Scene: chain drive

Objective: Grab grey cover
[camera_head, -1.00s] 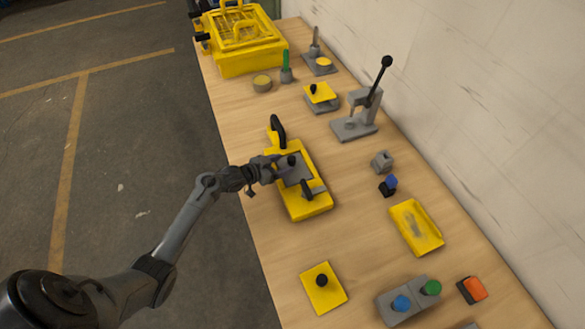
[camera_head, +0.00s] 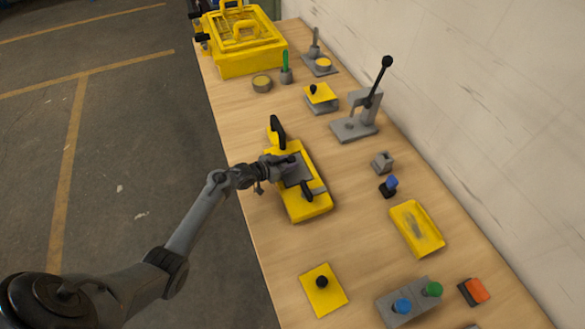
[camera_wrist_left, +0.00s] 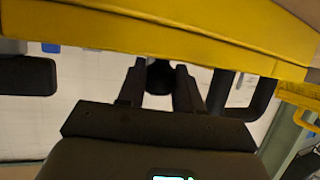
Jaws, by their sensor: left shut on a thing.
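The grey cover (camera_head: 299,173) is a flat grey plate on the yellow fixture (camera_head: 306,208) in the middle of the table. My left gripper (camera_head: 289,159) is at the cover's black knob and hides it in the head view. In the left wrist view the fingers are on both sides of the black knob (camera_wrist_left: 160,77), shut on it. The fixture's yellow body (camera_wrist_left: 150,38) spans the top of that view. I cannot tell whether the cover is raised off the fixture. My right gripper is in no view.
Black handles (camera_head: 277,131) stand on the fixture. A grey press (camera_head: 357,120) with a black lever stands behind it to the right. A yellow tray (camera_head: 417,228), a yellow plate with a knob (camera_head: 324,298) and a button box (camera_head: 409,300) are nearer. The wall bounds the right side.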

